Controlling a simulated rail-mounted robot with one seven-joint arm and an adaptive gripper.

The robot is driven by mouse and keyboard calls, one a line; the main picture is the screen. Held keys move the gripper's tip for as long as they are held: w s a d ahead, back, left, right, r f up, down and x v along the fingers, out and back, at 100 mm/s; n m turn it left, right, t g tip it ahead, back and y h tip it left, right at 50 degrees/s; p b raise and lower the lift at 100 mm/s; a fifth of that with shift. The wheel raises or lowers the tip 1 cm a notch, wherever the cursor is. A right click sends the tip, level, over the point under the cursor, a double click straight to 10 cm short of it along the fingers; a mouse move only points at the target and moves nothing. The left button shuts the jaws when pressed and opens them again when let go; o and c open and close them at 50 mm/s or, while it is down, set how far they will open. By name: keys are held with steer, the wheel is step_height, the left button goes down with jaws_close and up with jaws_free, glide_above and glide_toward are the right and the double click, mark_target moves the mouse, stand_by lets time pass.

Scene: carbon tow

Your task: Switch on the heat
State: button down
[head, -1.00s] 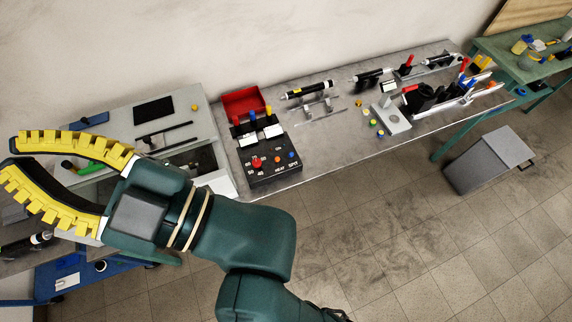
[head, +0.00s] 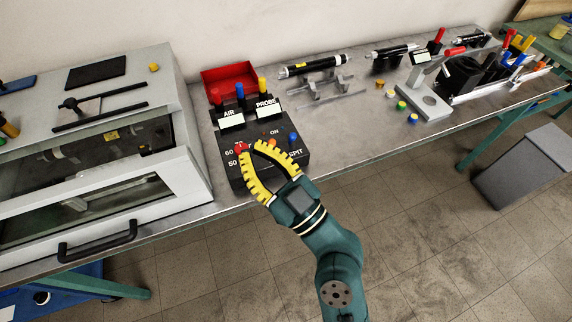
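A black control box (head: 222,143) stands on the grey bench, with a red dial knob (head: 242,149) on the left marked with numbers. An orange button (head: 272,143) sits to its right, below the word ON, and a blue button (head: 292,137) stands farther right near SPIT. The HEAT label is hidden behind a finger. My gripper (head: 251,148), with yellow ribbed curved fingers, is over the front of the box. Its tips are close together but apart, beside the red knob. Whether they touch it I cannot tell. Nothing is visibly held.
A white-framed glazed cabinet (head: 190,170) stands just left of the box. AIR (head: 231,121) and PROBE (head: 268,112) displays with upright handles and a red tray (head: 230,77) are behind the buttons. Metal rods (head: 325,85) and a grey stand (head: 428,100) lie to the right.

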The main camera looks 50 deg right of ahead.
steer(key=s+d+f+m+g+h+b, duration=0.1)
steer(key=s+d+f+b, duration=0.1)
steer(key=f, duration=0.5)
steer(key=s+d+f+m+h+b, duration=0.1)
steer(key=s+d+f+h+b, duration=0.1)
steer(key=d+f+b, duration=0.2)
steer(key=s+d+f+m+g+h+b, duration=0.1)
steer(key=s+d+f+h+b, duration=0.1)
steer(key=f+b, duration=0.6)
step_height(320, 180, down, 3)
steer(key=shift+s+d+f+m+g, duration=0.1)
steer(key=shift+s+d+m+g, duration=0.2)
steer(key=shift+d+m, duration=0.15)
steer(key=shift+w, duration=0.15)
steer(key=p+x, duration=0.1)
steer(key=x, duration=1.3)
steer(key=shift+d+r+p, duration=0.1)
steer(key=shift+r+p, duration=0.1)
steer(key=shift+p, duration=0.15)
steer(key=shift+r+p, duration=0.15)
steer(key=shift+p, duration=0.3)
